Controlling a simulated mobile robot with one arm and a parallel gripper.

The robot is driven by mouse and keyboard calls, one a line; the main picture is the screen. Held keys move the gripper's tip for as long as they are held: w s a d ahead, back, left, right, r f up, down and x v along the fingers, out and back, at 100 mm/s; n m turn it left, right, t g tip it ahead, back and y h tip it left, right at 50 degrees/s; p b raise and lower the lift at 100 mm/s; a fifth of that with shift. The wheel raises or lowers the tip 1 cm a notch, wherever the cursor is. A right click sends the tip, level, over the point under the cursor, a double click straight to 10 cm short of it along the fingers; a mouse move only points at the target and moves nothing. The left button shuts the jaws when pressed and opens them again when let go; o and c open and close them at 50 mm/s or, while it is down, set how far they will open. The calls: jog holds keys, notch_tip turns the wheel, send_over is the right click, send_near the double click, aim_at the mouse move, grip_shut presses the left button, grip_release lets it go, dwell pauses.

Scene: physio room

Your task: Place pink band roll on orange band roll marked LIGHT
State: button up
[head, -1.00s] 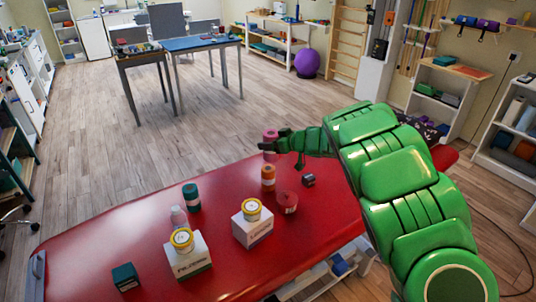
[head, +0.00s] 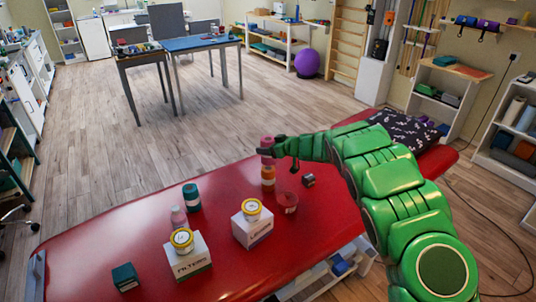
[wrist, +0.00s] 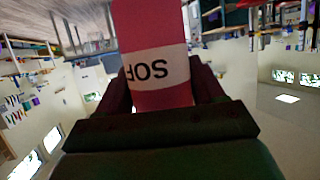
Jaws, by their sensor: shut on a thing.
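The pink band roll (head: 267,142) is upright in my gripper (head: 270,151), directly above the orange band roll (head: 268,171) on the red treatment table. From the head view I cannot tell whether the two rolls touch. In the wrist view the pink roll (wrist: 152,35) stands between the dark fingers of my gripper (wrist: 160,95), which is shut on it. Its white label reads upside down, "SOF", and the rest is hidden. The orange roll stands on the table with a pale label, too small to read.
On the red table (head: 125,232), a red roll (head: 287,201) and small dark block (head: 308,180) stand close right of the orange roll.

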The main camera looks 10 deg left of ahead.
jog(key=shift+w+f, duration=0.1)
jog(key=shift+f, duration=1.6)
jog(key=shift+f, duration=0.15)
jog(key=o, duration=1.3)
jog(key=shift+c, duration=0.2)
jog(key=shift+r, duration=0.2)
jog(key=v, duration=1.2)
